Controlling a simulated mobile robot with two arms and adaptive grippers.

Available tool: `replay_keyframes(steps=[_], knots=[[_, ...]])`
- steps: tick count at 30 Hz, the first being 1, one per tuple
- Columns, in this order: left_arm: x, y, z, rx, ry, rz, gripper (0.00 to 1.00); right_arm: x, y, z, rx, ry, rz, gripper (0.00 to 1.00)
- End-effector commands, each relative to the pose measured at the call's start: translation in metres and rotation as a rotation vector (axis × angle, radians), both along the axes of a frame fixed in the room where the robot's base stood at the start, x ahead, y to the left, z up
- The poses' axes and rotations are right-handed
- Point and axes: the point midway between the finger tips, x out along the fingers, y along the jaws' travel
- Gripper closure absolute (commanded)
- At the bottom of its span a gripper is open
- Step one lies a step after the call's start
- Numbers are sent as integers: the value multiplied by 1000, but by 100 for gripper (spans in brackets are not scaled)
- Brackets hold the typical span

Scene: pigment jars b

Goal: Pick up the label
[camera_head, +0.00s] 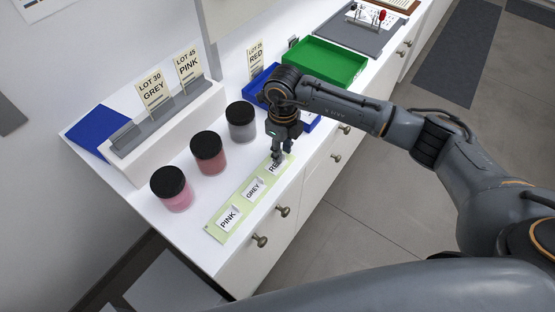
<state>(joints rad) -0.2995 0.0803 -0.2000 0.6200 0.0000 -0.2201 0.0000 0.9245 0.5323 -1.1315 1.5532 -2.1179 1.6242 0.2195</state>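A pale green strip (238,208) lies along the front of the white counter. It bears a PINK label (229,219), a GREY label (253,188) and a RED label (273,168). My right gripper (278,156) points down over the RED label at the strip's far end and hides part of it. Its fingertips look close to the label; I cannot tell if they touch it or are open or shut. Three black-lidded jars stand behind the strip: a pink jar (175,197), a red jar (209,161) and a grey jar (241,131). My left gripper is not in view.
A white ledge (135,171) holds LOT 30 GREY (153,91) and LOT 45 PINK (187,66) cards. A LOT 25 RED card (255,58) stands near a blue tray (254,88), partly hidden by my arm. A green tray (340,65) lies beyond.

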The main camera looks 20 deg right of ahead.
Motion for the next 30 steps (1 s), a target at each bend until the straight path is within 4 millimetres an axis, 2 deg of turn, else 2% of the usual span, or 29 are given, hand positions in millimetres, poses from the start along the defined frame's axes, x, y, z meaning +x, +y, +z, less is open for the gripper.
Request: replay_keyframes(steps=[2, 6, 7, 23, 28, 30], knots=[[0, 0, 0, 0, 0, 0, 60, 0, 0, 0, 0, 0, 0, 72], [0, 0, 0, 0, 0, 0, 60, 0, 0, 0, 0, 0, 0, 98], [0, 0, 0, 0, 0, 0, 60, 0, 0, 0, 0, 0, 0, 100], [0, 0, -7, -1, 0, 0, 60, 1, 0, 6, 0, -3, 0, 100], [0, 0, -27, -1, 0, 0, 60, 2, 0, 28, 1, -7, 2, 100], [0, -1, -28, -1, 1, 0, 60, -11, 3, 44, 1, -5, 5, 100]])
